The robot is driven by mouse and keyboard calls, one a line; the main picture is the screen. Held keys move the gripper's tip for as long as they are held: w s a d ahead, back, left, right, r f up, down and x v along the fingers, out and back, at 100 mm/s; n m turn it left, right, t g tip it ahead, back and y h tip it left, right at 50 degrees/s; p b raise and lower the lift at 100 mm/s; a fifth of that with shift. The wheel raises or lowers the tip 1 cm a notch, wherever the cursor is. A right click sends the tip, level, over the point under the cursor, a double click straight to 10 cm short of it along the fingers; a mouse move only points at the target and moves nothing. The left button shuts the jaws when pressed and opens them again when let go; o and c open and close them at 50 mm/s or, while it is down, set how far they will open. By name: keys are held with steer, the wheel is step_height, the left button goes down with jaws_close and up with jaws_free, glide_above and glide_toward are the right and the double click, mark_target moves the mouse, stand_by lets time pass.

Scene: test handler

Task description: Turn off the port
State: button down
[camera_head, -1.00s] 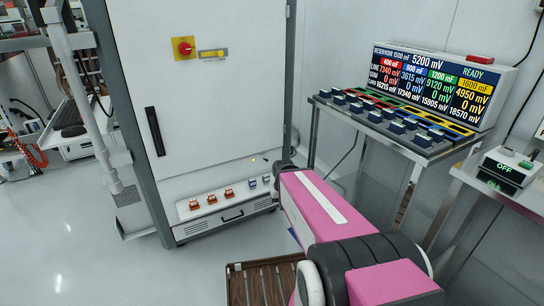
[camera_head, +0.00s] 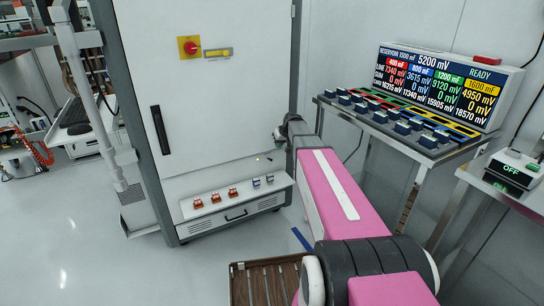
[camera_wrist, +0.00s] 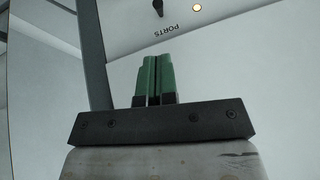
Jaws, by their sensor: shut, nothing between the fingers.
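A panel marked PORTS (camera_wrist: 162,30) shows at the top of the wrist view. Beside the label are a small dark switch-like part (camera_wrist: 158,8) and a lit amber lamp (camera_wrist: 197,7). In the head view a small lit spot (camera_head: 257,158) shows on the lower front of the white cabinet (camera_head: 215,110). My gripper (camera_wrist: 155,60) has green fingers that are together with nothing between them. In the wrist view the fingertips appear below the label, apart from the switch part. In the head view my arm's end is by the cabinet's right edge, and the fingers are hard to make out.
A ledge (camera_head: 238,205) with several orange and blue parts juts from the cabinet. A red knob (camera_head: 191,47) and a long door handle (camera_head: 160,130) are on the door. A bench with several blue blocks and a display (camera_head: 455,85) stands right. A brown slatted crate (camera_head: 236,285) is below.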

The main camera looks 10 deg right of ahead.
glide_toward(273, 157)
steer(key=a+f, duration=0.4)
steer(key=shift+s, duration=0.35)
steer(key=shift+s+f+t+y, duration=0.2)
steer(key=shift+s+t+y, duration=0.1)
steer(key=shift+t, duration=0.3)
stand_by(0.4)
steer(key=t, duration=0.1)
steer(key=f+t, duration=0.1)
steer(key=s+t+y, duration=0.1)
steer(key=shift+d+f, duration=0.25)
steer(key=shift+f, duration=0.1)
steer(key=shift+s+f, duration=0.1)
steer(key=shift+f, duration=0.25)
steer(key=shift+r, duration=0.15)
